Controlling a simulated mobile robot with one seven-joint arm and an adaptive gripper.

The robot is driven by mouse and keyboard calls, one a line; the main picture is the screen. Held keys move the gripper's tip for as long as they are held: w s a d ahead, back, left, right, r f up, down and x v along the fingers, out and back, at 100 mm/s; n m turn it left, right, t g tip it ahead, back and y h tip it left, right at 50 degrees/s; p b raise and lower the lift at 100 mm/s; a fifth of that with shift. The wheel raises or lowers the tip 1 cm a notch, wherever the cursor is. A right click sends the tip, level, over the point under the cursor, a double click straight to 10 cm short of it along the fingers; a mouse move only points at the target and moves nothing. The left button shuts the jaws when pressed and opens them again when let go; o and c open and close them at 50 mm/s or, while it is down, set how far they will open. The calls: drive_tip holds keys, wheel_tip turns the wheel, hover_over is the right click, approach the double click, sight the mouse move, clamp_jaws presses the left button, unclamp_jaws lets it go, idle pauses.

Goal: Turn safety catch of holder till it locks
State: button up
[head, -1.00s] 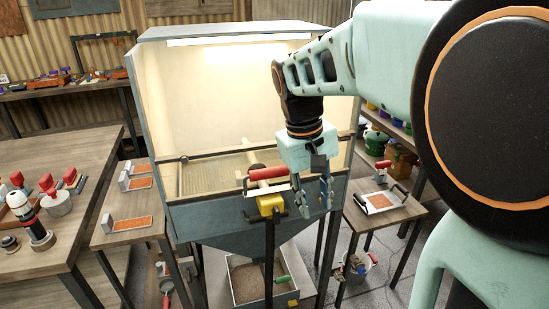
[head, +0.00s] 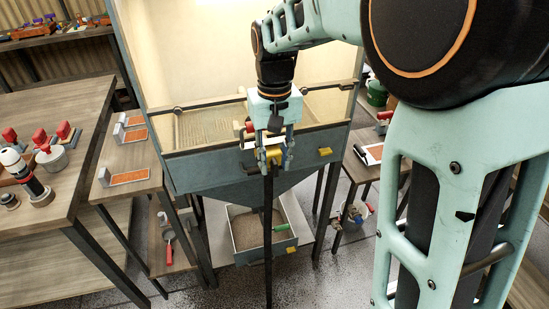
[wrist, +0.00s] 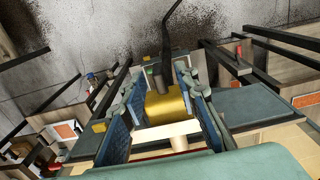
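The holder is a black upright post (head: 268,225) in front of the blast cabinet. It carries a yellow block (head: 274,153) at its top, which looks like the catch. My gripper (head: 274,168) points down over the post top, one finger on each side of the yellow block. In the wrist view the yellow block (wrist: 168,105) sits between my open fingers (wrist: 160,100). I cannot tell whether a finger touches it. A pale rod (wrist: 175,135) lies across nearer the palm. The red-handled piece at the holder is mostly hidden behind my gripper.
The cabinet (head: 220,165) stands just behind the holder, with a yellow tab (head: 325,152) on its front. A grit tray (head: 262,243) is below. Tables (head: 60,150) with tools stand left, and a small table (head: 365,170) stands right.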

drive_tip(key=shift+f, duration=0.6)
clamp_jaws()
